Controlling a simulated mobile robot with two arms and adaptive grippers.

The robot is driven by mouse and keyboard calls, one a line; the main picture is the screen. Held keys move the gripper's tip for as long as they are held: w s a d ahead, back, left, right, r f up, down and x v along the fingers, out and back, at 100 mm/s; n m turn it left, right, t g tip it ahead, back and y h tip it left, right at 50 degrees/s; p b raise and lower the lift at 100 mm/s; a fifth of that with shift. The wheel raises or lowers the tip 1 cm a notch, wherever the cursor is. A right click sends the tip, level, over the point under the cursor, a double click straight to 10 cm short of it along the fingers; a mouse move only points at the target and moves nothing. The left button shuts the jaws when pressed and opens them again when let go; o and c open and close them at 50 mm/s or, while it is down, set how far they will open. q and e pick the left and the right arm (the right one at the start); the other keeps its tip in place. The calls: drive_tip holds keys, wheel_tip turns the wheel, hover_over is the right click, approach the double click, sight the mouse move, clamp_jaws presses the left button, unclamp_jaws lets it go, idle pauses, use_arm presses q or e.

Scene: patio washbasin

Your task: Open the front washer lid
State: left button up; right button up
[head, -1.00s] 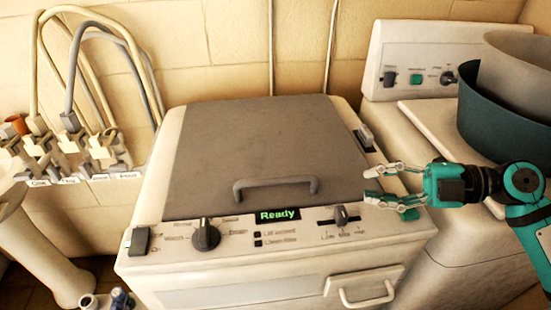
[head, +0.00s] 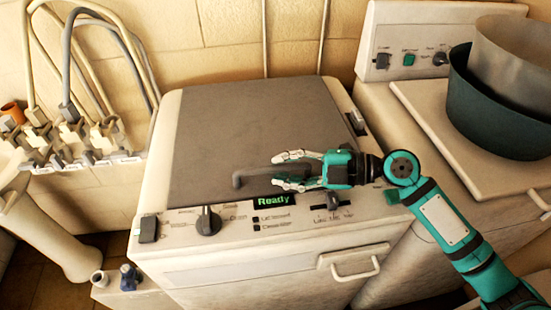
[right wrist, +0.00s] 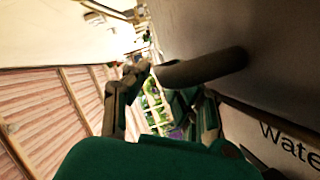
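The front washer has a dark grey lid (head: 255,120), which lies flat and closed on its white body. A grey bar handle (head: 238,178) is at the lid's front edge; its right part is hidden by my gripper in the head view. My right gripper (head: 279,170) is at the handle's right part, with its fingers pointing left and spread apart. In the right wrist view the handle (right wrist: 205,67) crosses just ahead of the open fingers (right wrist: 160,95), its end lying between them. I cannot tell whether they touch it. My left gripper is not in view.
The panel has a "Ready" display (head: 273,200), a knob (head: 208,221) and a slider. A drawer handle (head: 355,268) is below. Another washer (head: 440,120) at the right carries dark and grey tubs (head: 500,130). Taps and hoses (head: 70,135) are at the left.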

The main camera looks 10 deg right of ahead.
drive_tip(key=shift+p+x, duration=0.3)
drive_tip(key=shift+x, duration=0.85)
clamp_jaws()
